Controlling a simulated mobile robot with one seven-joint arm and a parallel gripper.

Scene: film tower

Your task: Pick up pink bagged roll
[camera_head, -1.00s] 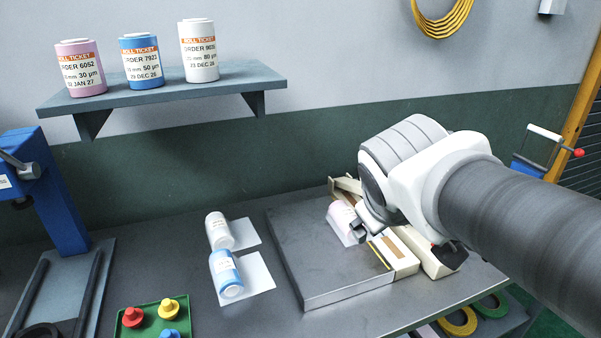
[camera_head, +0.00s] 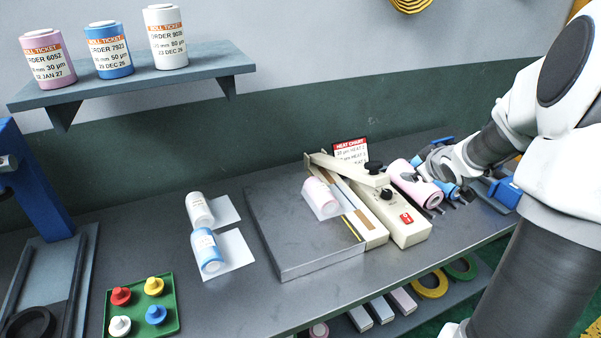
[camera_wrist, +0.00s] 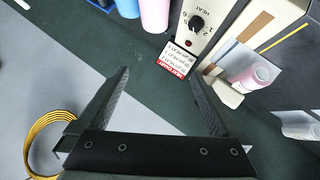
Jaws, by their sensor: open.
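The pink bagged roll (camera_head: 322,198) lies in a clear bag on the raised metal plate (camera_head: 285,262), at the left side of the cream heat sealer. It also shows at the right of the wrist view (camera_wrist: 258,78), with the bag spread around it. My gripper (camera_wrist: 158,76) is open, with nothing between its fingers. It is right of the sealer and apart from the bagged roll; in the head view it is small and partly hidden by my arm.
The sealer (camera_head: 411,236) stands between my gripper and the bagged roll. A larger pink roll (camera_head: 425,192) lies right of it; a red-topped heat chart (camera_head: 350,150) stands behind. White (camera_head: 199,208) and blue (camera_head: 206,250) rolls lie left on white sheets. A green peg tray (camera_head: 172,326) sits front left.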

